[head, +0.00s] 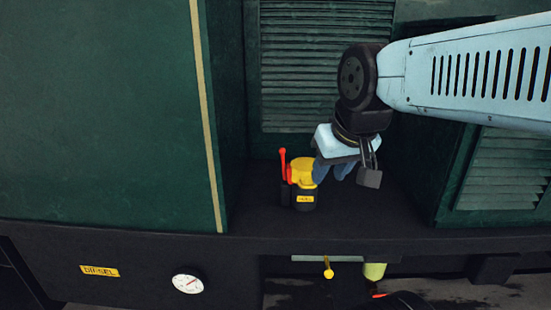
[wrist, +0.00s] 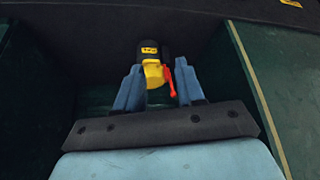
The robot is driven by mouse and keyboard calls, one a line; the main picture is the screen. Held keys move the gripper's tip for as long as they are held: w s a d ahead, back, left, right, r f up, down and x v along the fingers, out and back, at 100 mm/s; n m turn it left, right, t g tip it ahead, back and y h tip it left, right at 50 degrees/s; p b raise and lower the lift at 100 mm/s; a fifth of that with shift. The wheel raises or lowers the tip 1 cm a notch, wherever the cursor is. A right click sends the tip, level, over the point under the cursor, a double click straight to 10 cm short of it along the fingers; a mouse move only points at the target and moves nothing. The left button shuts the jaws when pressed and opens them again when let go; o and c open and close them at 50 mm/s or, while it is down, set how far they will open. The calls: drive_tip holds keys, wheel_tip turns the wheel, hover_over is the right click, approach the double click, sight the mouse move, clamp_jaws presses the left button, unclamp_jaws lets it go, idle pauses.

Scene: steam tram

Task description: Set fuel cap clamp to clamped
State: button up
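The fuel filler is a short black body with a yellow label (head: 305,199) and a yellow cap (head: 303,171) on top. It stands on the dark ledge. The clamp's red lever (head: 283,164) stands upright at the left of the cap in the head view. My gripper (head: 333,170) is just right of the cap there, partly overlapping it in the picture. In the wrist view my gripper (wrist: 159,88) has its two blue fingers spread with nothing held. The yellow cap (wrist: 153,74) and red lever (wrist: 169,85) show between and beyond the fingertips. Contact cannot be told.
The dark ledge (head: 400,215) lies in a recess between green walls, with a louvred panel (head: 325,80) behind. A green wall (head: 100,110) with a cream stripe stands left. Below the ledge are a white gauge (head: 187,284), a yellow plate (head: 100,271) and a yellow knob (head: 329,273).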

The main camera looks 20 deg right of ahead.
drive_tip(key=r+m+g+y, duration=0.1)
drive_tip(key=m+g+y, duration=0.25)
drive_tip(key=m, duration=2.05)
hover_over(283, 160)
drive_tip(key=s+d, duration=0.2)
drive_tip(key=d, duration=0.3)
drive_tip(key=x, duration=1.3)
drive_tip(key=shift+w+a+f, duration=0.1)
drive_tip(key=shift+a+f, duration=0.05)
drive_tip(key=shift+a, duration=0.35)
drive_tip(key=shift+c, duration=0.5)
clamp_jaws()
